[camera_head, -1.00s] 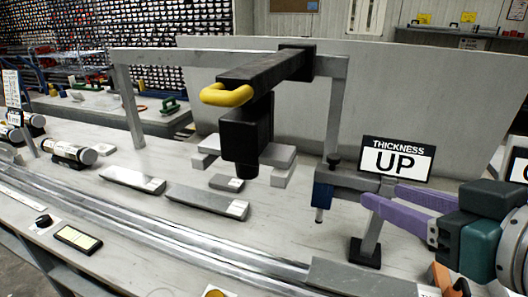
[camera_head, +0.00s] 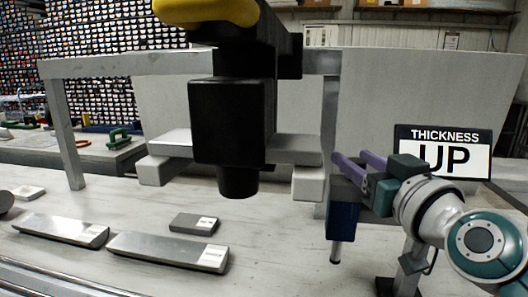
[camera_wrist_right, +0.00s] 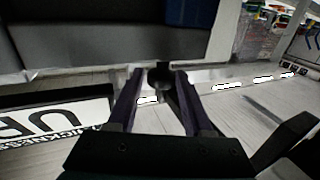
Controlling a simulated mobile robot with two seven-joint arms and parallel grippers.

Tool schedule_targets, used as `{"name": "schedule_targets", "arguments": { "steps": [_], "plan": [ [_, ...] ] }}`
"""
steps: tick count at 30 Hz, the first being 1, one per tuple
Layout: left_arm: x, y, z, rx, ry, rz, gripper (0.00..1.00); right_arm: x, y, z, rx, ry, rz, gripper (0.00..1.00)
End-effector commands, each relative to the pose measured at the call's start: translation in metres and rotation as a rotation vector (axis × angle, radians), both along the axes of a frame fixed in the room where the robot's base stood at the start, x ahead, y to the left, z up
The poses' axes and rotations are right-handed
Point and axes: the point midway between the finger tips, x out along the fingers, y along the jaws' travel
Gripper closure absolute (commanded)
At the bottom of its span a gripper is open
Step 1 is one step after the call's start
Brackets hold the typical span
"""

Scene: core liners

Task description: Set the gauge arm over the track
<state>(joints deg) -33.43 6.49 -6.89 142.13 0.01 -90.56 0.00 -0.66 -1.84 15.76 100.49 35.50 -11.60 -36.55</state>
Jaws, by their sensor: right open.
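The gauge arm (camera_head: 344,215) has a dark blue head with a thin probe pointing down, held up on a grey post at the right. A "THICKNESS UP" sign (camera_head: 443,152) stands behind it; the sign also shows in the right wrist view (camera_wrist_right: 55,120). My right gripper (camera_head: 352,157) has its purple fingers open at the top of the gauge arm. In the right wrist view, a black knob (camera_wrist_right: 160,76) appears between the open fingertips (camera_wrist_right: 159,74); contact cannot be told. The track's metal rails (camera_head: 45,278) show at the lower left. My left gripper is not in view.
Flat grey bars (camera_head: 165,250) and a small block (camera_head: 193,223) lie on the bench.

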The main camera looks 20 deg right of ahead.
Motion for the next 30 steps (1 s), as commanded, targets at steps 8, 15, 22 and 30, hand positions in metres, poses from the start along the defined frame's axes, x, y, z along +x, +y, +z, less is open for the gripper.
{"name": "schedule_targets", "arguments": {
  "steps": [8,15,22,30],
  "plan": [
    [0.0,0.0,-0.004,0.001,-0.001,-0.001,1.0,0.03,-0.005,0.0,0.001,0.0,0.001,0.49],
    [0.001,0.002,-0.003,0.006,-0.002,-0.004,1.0,0.034,-0.005,0.0,0.0,0.001,0.001,0.49],
    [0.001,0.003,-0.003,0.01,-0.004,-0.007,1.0,0.033,-0.005,0.0,0.0,0.001,0.001,0.65],
    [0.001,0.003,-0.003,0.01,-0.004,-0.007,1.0,0.033,-0.005,0.0,0.0,0.001,0.001,0.96]
  ]
}}
